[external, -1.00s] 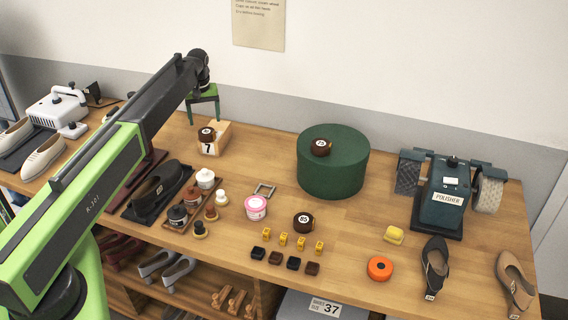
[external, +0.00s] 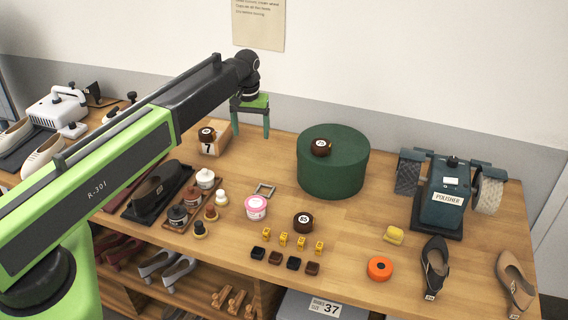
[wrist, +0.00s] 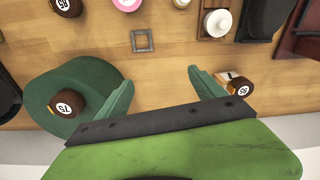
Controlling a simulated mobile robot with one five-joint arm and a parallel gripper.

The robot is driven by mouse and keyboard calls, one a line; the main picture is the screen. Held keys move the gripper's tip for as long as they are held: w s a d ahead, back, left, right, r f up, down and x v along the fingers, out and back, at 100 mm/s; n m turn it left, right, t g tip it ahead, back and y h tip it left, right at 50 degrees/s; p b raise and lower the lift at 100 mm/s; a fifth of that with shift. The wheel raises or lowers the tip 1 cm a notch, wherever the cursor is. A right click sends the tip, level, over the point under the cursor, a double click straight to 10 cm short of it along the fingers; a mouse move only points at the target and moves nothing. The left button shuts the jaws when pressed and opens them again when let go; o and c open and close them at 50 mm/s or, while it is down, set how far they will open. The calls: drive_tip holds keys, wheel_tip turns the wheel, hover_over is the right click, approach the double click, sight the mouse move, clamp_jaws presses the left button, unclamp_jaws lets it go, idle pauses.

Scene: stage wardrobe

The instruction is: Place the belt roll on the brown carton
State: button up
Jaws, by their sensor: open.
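Three dark brown belt rolls with white number labels are in view. One roll (external: 303,222) lies on the bench in front. Another roll (external: 321,147) sits on top of the round green box (external: 333,177). A third roll (external: 207,133) rests on the small brown carton (external: 217,142), which bears a 7. My gripper (external: 251,135) is open and empty, pointing down behind the bench items, between the carton and the green box. In the wrist view its jaws (wrist: 158,77) are apart, with the green box roll (wrist: 67,103) to the left and the carton roll (wrist: 240,86) to the right.
A metal buckle (external: 265,190), a pink-lidded tub (external: 256,207) and a tray of bottles (external: 193,203) stand in front. Small yellow and black blocks lie nearer the edge. A polisher (external: 445,195) stands at right.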

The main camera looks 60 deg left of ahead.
drive_tip(key=s+d+m, duration=0.2)
drive_tip(key=d+m, duration=0.1)
drive_tip(key=d, duration=1.2)
drive_tip(key=s+d+m, duration=0.3)
drive_tip(key=d+m, duration=0.1)
drive_tip(key=d, duration=1.1)
drive_tip(key=s+d+m, duration=0.3)
drive_tip(key=d+m, duration=0.1)
drive_tip(key=d, duration=1.1)
drive_tip(key=shift+d+h, duration=0.35)
drive_tip(key=shift+h, duration=0.05)
wheel_tip(320, 180, down, 11)
drive_tip(key=b, duration=1.1)
drive_tip(key=shift+f, duration=0.2)
